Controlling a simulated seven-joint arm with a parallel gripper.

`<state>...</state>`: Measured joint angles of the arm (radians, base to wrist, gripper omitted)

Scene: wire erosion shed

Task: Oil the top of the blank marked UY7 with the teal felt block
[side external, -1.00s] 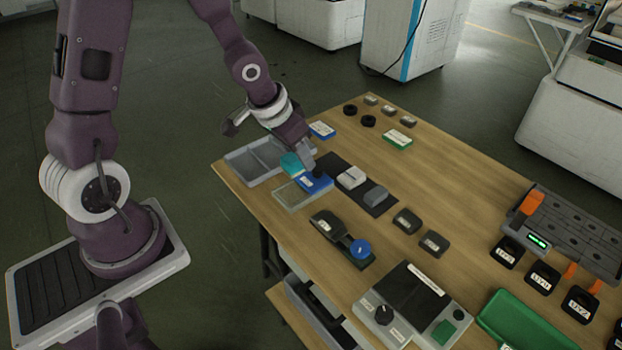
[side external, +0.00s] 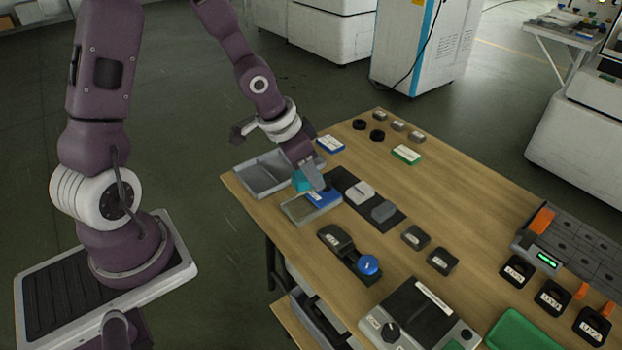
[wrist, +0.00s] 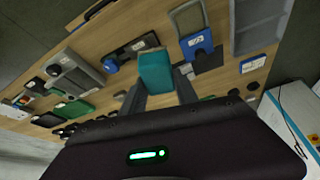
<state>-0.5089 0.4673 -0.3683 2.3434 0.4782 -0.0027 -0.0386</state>
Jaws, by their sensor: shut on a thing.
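My gripper (wrist: 160,88) is shut on the teal felt block (wrist: 155,72), which sits between its fingertips in the wrist view. In the side view the teal block (side external: 301,180) is partly hidden by my gripper (side external: 312,180). It is beside a blue piece (side external: 323,197) and a shallow clear-walled tray (side external: 300,212) at the table's left end; whether it touches either is unclear. Several black labelled blocks are at the right, including one (side external: 516,271), another (side external: 552,297) and a third (side external: 592,326). Their labels are too small to read surely, so I cannot tell which is UY7.
A grey divided bin (side external: 262,178) is behind my gripper. A dark mat (side external: 348,186) bears grey blocks. A black tool with a blue knob (side external: 369,265), a console (side external: 415,312), a green tray (side external: 520,332) and a fixture with orange clamps (side external: 580,250) occupy the front and right.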

